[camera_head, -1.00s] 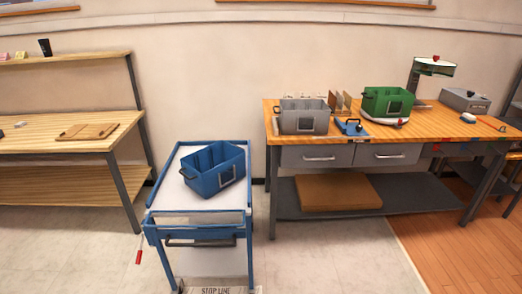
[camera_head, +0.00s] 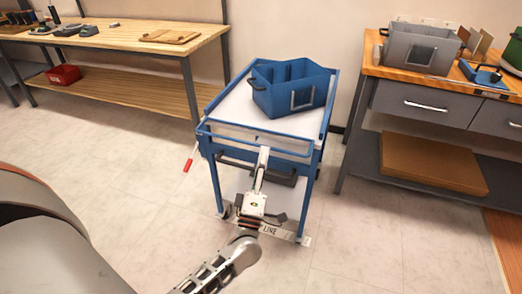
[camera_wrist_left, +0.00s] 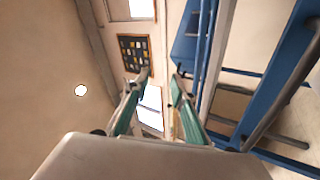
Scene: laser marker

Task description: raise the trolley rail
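The blue trolley (camera_head: 318,165) stands in the middle of the head view. Blue trolley bars (camera_wrist_left: 268,85) pass to the right of the fingers there. My right gripper is not seen.
A blue bin (camera_head: 275,98) sits on the trolley top. A red-ended lever (camera_head: 188,164) sticks out on its left. A floor label (camera_head: 275,232) lies at its feet. Workbenches stand left (camera_head: 110,38) and right (camera_head: 385,70). The floor left of the trolley is clear.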

